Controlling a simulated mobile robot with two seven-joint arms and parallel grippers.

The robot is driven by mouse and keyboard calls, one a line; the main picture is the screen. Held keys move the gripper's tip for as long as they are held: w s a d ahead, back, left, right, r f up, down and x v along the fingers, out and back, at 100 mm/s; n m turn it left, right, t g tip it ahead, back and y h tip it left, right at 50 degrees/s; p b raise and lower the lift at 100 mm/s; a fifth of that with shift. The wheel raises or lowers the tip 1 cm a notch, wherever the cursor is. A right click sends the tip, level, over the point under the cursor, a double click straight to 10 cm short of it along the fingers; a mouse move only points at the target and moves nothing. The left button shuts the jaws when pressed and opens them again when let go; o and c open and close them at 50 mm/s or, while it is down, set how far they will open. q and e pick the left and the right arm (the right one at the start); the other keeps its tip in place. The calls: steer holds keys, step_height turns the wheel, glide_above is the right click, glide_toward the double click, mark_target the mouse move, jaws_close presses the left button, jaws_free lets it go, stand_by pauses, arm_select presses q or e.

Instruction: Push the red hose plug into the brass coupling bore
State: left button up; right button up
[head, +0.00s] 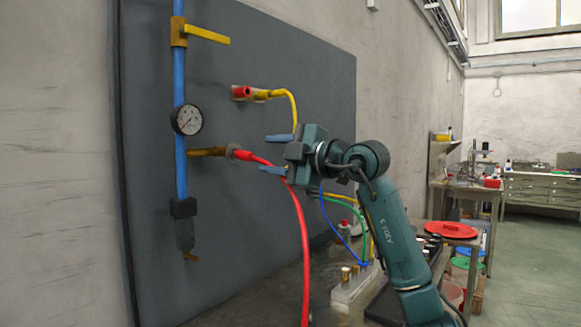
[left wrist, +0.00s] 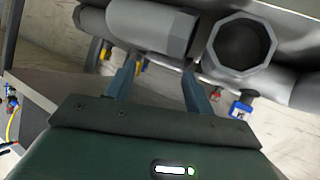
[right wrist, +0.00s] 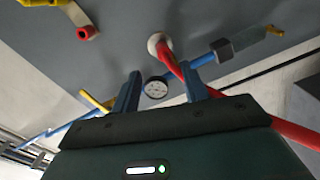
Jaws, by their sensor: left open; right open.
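The red hose plug (head: 243,155) is at the end of a red hose that hangs down in front of the dark panel. It meets a pale ring at the end of the brass coupling (head: 207,152); I cannot tell how deep it sits. In the right wrist view the plug (right wrist: 165,52) shows at the pale ring beyond my fingers. My right gripper (head: 266,154) is open and empty, its fingers pointing left near the plug and red hose; contact is unclear. My left gripper (left wrist: 159,66) is open, its fingers near grey pipe-like parts, outside the head view.
A yellow hose (head: 293,104) joins a red fitting (head: 241,92) above. A blue pipe (head: 179,75) with gauge (head: 187,119) and yellow lever (head: 209,34) stands at left. Blue and green hoses run to a pale block (head: 355,285) below my right arm.

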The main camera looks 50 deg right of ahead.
arm_select(q)
steer(key=shift+a+t+b, duration=0.15)
steer(key=shift+t+b, duration=0.15)
steer(key=shift+b, duration=0.15)
steer(key=shift+s+r, duration=0.15)
arm_select(e)
steer(key=s, duration=0.4)
steer(key=shift+s+d, duration=0.15)
steer(key=shift+d, duration=0.05)
steer(key=shift+c, duration=0.2)
